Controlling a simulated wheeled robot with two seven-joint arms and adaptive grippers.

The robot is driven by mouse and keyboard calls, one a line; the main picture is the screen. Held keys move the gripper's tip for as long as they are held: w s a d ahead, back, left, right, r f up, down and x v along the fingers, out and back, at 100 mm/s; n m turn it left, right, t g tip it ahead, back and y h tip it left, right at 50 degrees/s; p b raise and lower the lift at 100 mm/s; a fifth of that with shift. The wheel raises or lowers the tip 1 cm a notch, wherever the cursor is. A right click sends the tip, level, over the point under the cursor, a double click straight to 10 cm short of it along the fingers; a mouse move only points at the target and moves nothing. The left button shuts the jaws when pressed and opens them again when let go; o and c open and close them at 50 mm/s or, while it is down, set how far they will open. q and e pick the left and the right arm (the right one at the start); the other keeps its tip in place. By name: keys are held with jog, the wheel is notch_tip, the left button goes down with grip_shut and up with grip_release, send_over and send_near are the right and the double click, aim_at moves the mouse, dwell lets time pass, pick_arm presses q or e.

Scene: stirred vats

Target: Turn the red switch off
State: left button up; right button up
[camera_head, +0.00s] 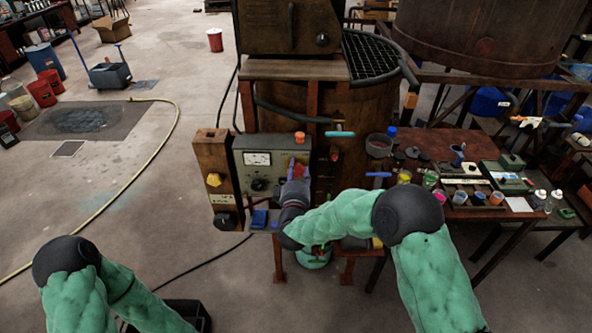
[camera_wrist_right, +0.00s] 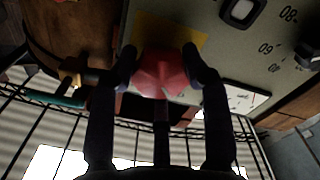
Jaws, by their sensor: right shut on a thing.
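In the right wrist view the red switch (camera_wrist_right: 162,74) is a faceted red knob in front of a yellow plate (camera_wrist_right: 178,32). The two dark fingers of my right gripper (camera_wrist_right: 161,60) are closed on its sides. My left arm shows at the lower left of the head view, but its gripper is not seen.
A wooden post (camera_head: 207,150) with a yellow knob (camera_head: 214,179) stands left of the panel. A gauge (camera_head: 257,158) is on the panel. A cluttered bench (camera_head: 470,145) with bottles and cups is on the right. A yellow hose (camera_head: 152,160) crosses the open floor at left.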

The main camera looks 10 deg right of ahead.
jog(key=shift+f+n, duration=0.1)
jog(key=shift+n, duration=0.3)
jog(key=o, duration=1.2)
jog(key=shift+c, duration=0.2)
jog(key=shift+s, duration=0.1)
jog(key=v, duration=1.2)
